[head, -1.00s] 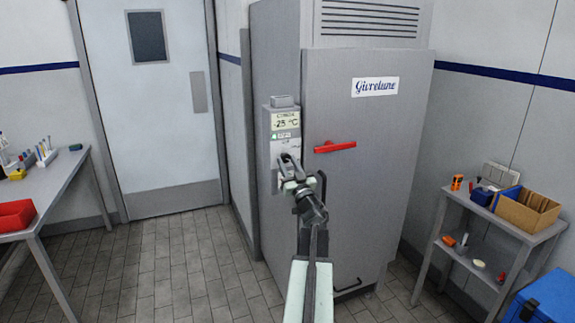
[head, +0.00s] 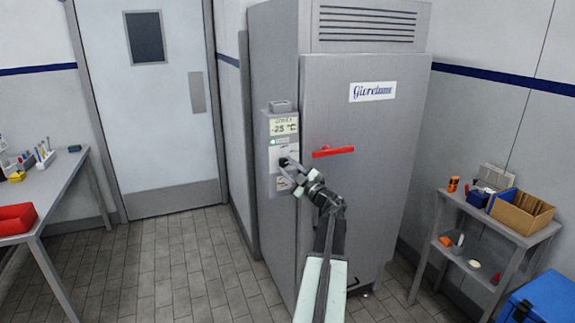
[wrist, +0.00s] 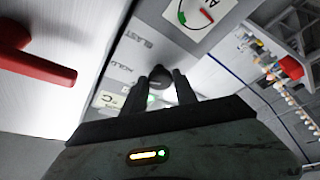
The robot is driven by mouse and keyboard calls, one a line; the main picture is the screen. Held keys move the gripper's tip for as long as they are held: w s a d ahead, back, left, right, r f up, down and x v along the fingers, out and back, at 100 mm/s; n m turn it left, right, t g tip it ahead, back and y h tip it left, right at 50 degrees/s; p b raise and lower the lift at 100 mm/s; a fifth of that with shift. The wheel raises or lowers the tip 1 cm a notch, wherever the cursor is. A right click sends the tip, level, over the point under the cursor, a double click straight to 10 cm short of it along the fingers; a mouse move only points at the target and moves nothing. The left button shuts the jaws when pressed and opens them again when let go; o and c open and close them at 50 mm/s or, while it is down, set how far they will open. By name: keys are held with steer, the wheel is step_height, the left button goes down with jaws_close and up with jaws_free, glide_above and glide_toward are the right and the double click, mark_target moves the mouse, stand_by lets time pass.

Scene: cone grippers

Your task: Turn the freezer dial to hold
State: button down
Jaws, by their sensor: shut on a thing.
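The freezer (head: 375,150) is a tall grey cabinet with a red handle (head: 333,151). Its control panel (head: 279,145) is on the left of the front, with a display reading about -25 °C. In the wrist view, the dark round dial (wrist: 157,76) sits between the fingers of my gripper (wrist: 162,86), which is shut on it. The words HOLD and BLAST (wrist: 150,44) show beside the dial, seen rotated. In the head view my gripper (head: 286,168) is at the panel and partly hides the dial. I cannot tell which label the dial points to.
A grey shelf cart (head: 490,225) with boxes stands to the right, and a blue cooler (head: 545,300) is at the lower right. A table (head: 55,195) with a red bin is at the left. The tiled floor between table and freezer is clear.

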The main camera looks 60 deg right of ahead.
steer(key=shift+r+n+y+p, duration=0.15)
steer(key=shift+n+y+p, duration=0.35)
steer(key=shift+n, duration=0.8)
steer(key=c, duration=1)
jaws_free()
steer(key=shift+o, duration=0.2)
steer(key=shift+s, duration=0.1)
steer(key=b+v, duration=0.1)
steer(key=v, duration=0.6)
steer(key=shift+s, duration=0.3)
steer(key=shift+a, duration=0.1)
